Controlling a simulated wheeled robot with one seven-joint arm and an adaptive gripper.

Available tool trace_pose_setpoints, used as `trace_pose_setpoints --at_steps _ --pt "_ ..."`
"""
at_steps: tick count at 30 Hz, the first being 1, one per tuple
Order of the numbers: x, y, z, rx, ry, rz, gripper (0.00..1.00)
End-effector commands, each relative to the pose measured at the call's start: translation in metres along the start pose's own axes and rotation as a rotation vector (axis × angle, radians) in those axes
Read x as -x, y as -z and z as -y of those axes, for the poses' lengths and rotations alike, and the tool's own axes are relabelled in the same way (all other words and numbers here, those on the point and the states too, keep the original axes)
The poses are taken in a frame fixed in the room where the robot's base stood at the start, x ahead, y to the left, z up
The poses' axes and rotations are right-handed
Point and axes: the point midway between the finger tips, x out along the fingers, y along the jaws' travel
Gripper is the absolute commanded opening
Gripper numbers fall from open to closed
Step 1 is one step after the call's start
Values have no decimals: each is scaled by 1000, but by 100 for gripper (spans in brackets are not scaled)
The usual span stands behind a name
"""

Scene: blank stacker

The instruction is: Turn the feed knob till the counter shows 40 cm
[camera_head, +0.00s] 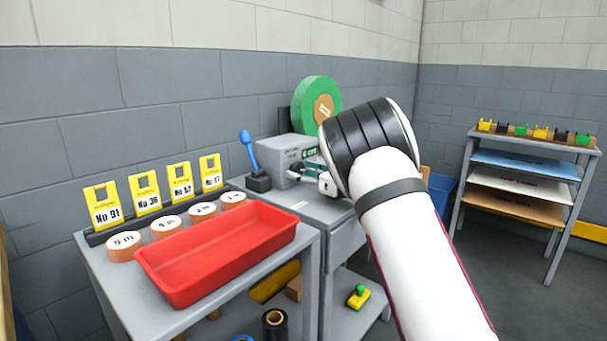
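The grey feed machine (280,155) stands on the right-hand grey bench, with a large green tape roll (305,100) above and behind it. A small green-lit counter (310,152) shows on its front; its digits are too small to read surely. My arm reaches in from the lower right and bends down at its black-ringed joint. My gripper (300,174) is at the machine's front, small and partly hidden by my arm. I cannot make out the feed knob, nor whether the fingers touch it or are open or shut.
A blue-handled lever (248,150) stands left of the machine. A red tray (220,252), several brown rolls and yellow number cards (147,195) fill the left bench. A shelf rack (520,187) stands at the right. Open floor lies between rack and benches.

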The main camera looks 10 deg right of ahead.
Motion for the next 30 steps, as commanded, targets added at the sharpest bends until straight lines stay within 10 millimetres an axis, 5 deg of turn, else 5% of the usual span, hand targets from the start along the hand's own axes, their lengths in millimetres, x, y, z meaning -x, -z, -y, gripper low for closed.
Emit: trace_pose_setpoints --at_steps 1,6,19,30 --pt "0 0 0 0 0 0 48" --pt "0 0 0 0 0 0 11" --pt "1 0 0 -68 1 1 11" --pt "1 0 -1 -356 1 2 11"
